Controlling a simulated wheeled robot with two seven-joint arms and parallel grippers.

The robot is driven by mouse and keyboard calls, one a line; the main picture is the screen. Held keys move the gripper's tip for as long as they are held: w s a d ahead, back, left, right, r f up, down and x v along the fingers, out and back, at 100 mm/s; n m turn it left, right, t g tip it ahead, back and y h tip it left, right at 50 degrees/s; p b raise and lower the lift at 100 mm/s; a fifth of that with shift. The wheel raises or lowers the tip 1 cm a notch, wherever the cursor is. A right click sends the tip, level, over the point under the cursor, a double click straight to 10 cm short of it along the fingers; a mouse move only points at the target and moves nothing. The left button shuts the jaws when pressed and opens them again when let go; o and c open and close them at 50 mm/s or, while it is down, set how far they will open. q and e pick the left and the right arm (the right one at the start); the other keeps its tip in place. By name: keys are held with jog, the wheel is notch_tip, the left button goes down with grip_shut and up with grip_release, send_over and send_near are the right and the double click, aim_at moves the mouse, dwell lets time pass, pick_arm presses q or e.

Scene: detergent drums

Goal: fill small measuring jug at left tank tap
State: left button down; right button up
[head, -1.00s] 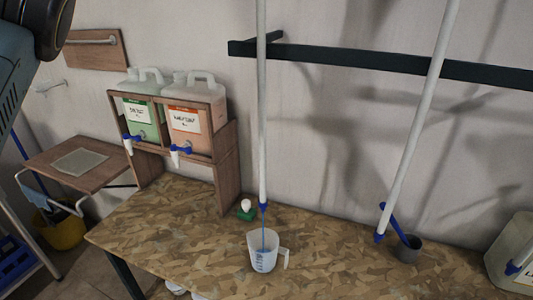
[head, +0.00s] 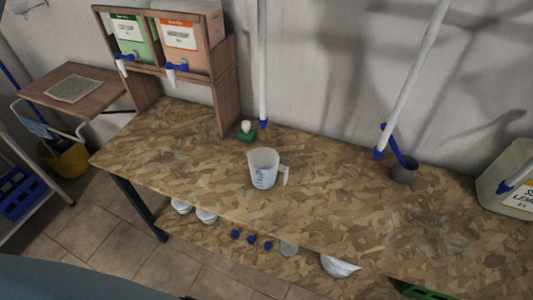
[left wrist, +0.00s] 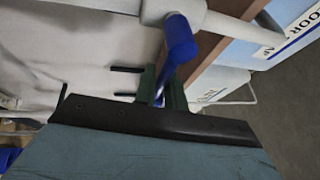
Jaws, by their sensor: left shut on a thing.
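The small measuring jug (head: 262,172) stands upright on the bench, its handle to the right. Its lower part looks bluish; I cannot tell the exact level. In the left wrist view my left gripper (left wrist: 164,92) is shut on a blue tap lever (left wrist: 180,42) on white pipework. My left gripper is outside the head view. My right gripper is in neither view.
A wooden rack (head: 222,85) holds two canisters with blue taps at the back left. A green-and-white item (head: 246,132) sits behind the jug. The bench (head: 340,215) is clear around the jug.

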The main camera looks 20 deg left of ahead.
pick_arm(q)
jog(key=c, duration=1.6)
grip_release()
jog(key=shift+s+r, duration=0.1)
jog(key=shift+r, duration=0.25)
jog(key=shift+o, duration=1.1)
jog(key=shift+f, duration=0.15)
jog(key=o, duration=0.4)
